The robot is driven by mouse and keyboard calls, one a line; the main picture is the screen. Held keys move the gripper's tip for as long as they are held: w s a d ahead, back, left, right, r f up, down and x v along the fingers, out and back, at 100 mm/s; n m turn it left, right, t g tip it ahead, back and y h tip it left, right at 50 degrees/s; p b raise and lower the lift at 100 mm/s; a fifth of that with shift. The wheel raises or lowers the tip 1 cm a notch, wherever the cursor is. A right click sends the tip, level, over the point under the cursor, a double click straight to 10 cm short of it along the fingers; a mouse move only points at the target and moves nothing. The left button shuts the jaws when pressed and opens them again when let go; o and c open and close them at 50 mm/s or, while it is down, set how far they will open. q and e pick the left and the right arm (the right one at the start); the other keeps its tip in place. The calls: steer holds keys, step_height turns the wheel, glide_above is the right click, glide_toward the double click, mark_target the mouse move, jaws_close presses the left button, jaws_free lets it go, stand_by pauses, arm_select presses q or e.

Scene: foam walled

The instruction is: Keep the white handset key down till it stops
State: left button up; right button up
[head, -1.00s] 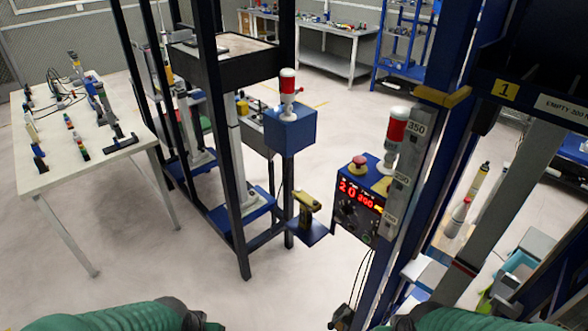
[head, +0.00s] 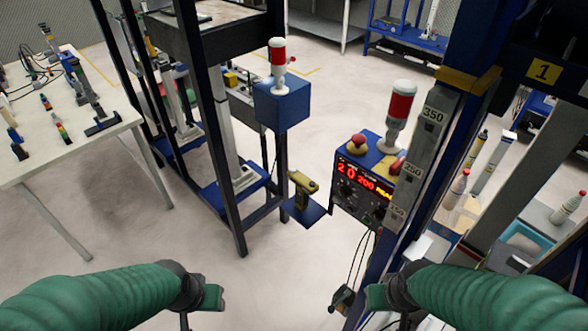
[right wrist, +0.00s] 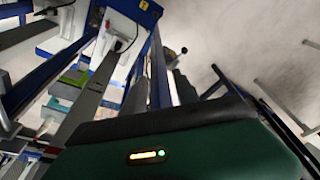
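A dark handset (head: 342,299) hangs on thin cables below the control box at the blue frame. It is small in the head view, and I cannot make out a white key on it. My right gripper (head: 376,298) is just right of the handset in the picture, with a visible gap. My left gripper (head: 213,297) is well to the left of it, over bare floor. Neither gripper shows anything held, and their finger gaps cannot be made out. In the right wrist view, the green and black wrist housing covers much of the lower part.
The blue control box (head: 362,185) carries a red stop button (head: 357,144), a red-and-white lamp (head: 399,112) and a lit red display. A blue post (head: 395,240) stands close by my right arm. A yellow tool (head: 302,187) rests on a blue shelf.

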steer(key=shift+s+a+r, duration=0.2)
steer(key=shift+s+a, duration=0.15)
steer(key=shift+a, duration=0.1)
jaws_close()
steer(key=shift+w+d+f, duration=0.1)
steer(key=shift+w+d, duration=0.05)
steer(key=shift+d, duration=0.25)
steer(key=shift+a, duration=0.25)
steer(key=shift+d, duration=0.15)
